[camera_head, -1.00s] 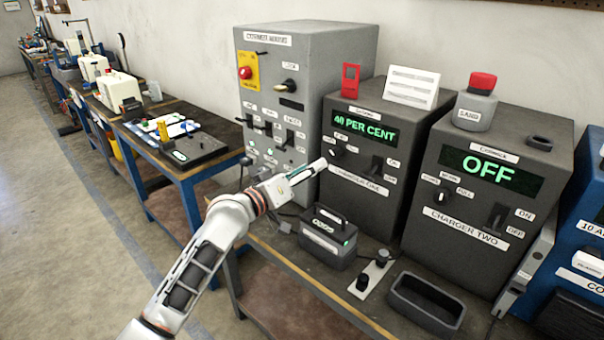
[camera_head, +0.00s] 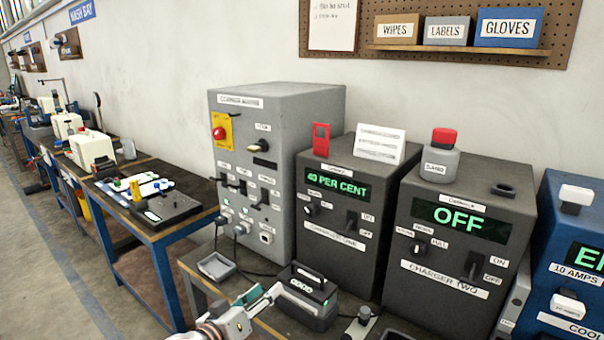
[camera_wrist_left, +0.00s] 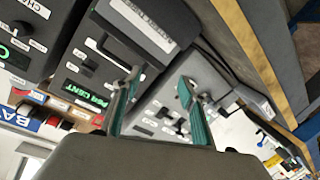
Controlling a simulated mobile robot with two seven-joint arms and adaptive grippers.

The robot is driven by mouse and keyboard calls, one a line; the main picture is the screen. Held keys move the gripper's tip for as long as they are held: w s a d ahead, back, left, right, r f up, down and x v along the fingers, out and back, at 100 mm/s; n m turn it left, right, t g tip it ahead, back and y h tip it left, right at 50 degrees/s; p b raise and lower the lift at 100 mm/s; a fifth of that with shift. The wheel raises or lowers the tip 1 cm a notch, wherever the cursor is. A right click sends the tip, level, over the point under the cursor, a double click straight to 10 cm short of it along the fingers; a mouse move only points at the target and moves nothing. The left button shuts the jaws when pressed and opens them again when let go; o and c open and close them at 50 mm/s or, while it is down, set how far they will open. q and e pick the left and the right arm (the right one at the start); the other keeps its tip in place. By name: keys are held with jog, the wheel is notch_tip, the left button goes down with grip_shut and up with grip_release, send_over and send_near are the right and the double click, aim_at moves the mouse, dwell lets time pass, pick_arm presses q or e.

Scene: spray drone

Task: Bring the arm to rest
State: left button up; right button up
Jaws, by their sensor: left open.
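My left gripper (camera_head: 270,296) is low in the head view, just left of a dark battery-like box (camera_head: 316,311) with a handle on the bench. In the left wrist view its two teal-lined fingers stand apart with nothing between them (camera_wrist_left: 160,92), so it is open and empty. Whether a finger touches the box cannot be told. Most of my left arm is below the picture. My right gripper is not in view.
Charger one (camera_head: 337,245) reads 40 PER CENT and charger two (camera_head: 450,265) reads OFF. A grey switch cabinet (camera_head: 285,200) stands left of them. A small grey tray (camera_head: 217,266) lies on the bench. A blue unit (camera_head: 575,290) stands at right.

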pick_arm(q)
jog(key=s+a+f+m+g+y, duration=0.1)
jog(key=s+a+f, duration=0.2)
jog(key=s+f, duration=0.4)
jog(key=s+a+f+m+g+y, duration=0.1)
jog(key=s+a+f+y, duration=0.1)
jog(key=s+f, duration=0.6)
jog(key=s+a+f+m+g+y, duration=0.1)
jog(key=s+a+f, duration=0.3)
jog(key=s+f, duration=0.4)
jog(key=s+m+y, duration=0.1)
jog(key=s, duration=0.5)
jog(key=shift+s+a, duration=0.25)
jog(key=shift+s, duration=0.15)
jog(key=shift+c, duration=0.2)
